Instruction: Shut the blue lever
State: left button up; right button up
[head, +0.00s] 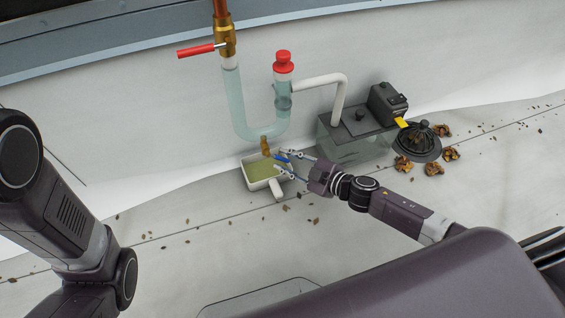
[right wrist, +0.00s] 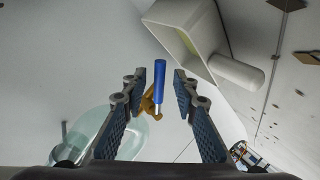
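The blue lever (right wrist: 158,82) stands between the open fingers of my right gripper (right wrist: 160,98) in the right wrist view, with a gap on both sides. Its brass valve (right wrist: 148,104) shows just behind it. In the head view the lever (head: 282,158) is small, beside the brass valve at the bottom of the clear U-shaped pipe (head: 238,105). My right gripper (head: 283,162) reaches it from the right and partly covers it; I cannot tell whether it touches. My left arm shows at the left, but its gripper is out of view.
A white pan (head: 252,180) with yellowish liquid sits below the valve. A red lever (head: 196,51) is on the upper brass valve, and a red cap (head: 283,62) tops the pipe. A clear tank (head: 352,143) with a black device (head: 387,103) stands right, near a black dome strainer (head: 418,140) and dry leaves.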

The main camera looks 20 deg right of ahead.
jog(key=shift+w+a+f, duration=0.25)
jog(key=shift+w+a, duration=0.1)
jog(key=shift+w, duration=0.25)
grip_shut()
